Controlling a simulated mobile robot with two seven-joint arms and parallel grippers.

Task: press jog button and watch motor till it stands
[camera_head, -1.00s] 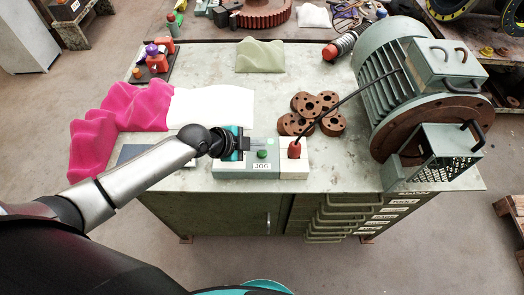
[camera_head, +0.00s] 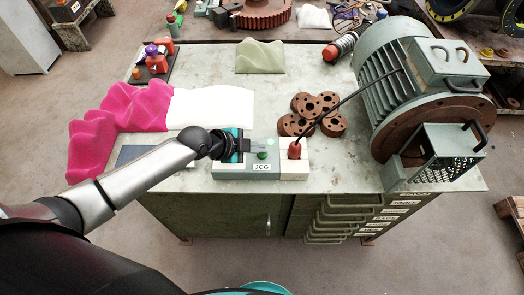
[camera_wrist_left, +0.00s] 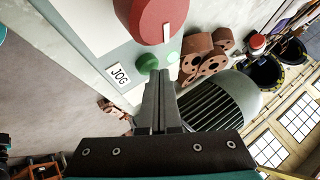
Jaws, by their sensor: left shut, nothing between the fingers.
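The control box (camera_head: 232,173) with the JOG label (camera_head: 262,167) sits at the bench's front edge. Its green jog button (camera_head: 263,155) stands above the label and also shows in the left wrist view (camera_wrist_left: 148,63). My left gripper (camera_head: 258,146) is shut and empty over the box, its tips close beside the button; contact cannot be told. A large red knob (camera_wrist_left: 150,18) is near in the wrist view. The finned grey-green motor (camera_head: 378,75) lies at right; its turning cannot be told. My right gripper is out of view.
A red cable plug (camera_head: 294,150) stands on the box's white end, its black cable running to the motor. Rusty round parts (camera_head: 312,110) lie behind. Pink foam (camera_head: 120,115) and a white sheet (camera_head: 210,107) lie left. Bare bench top shows between parts and motor.

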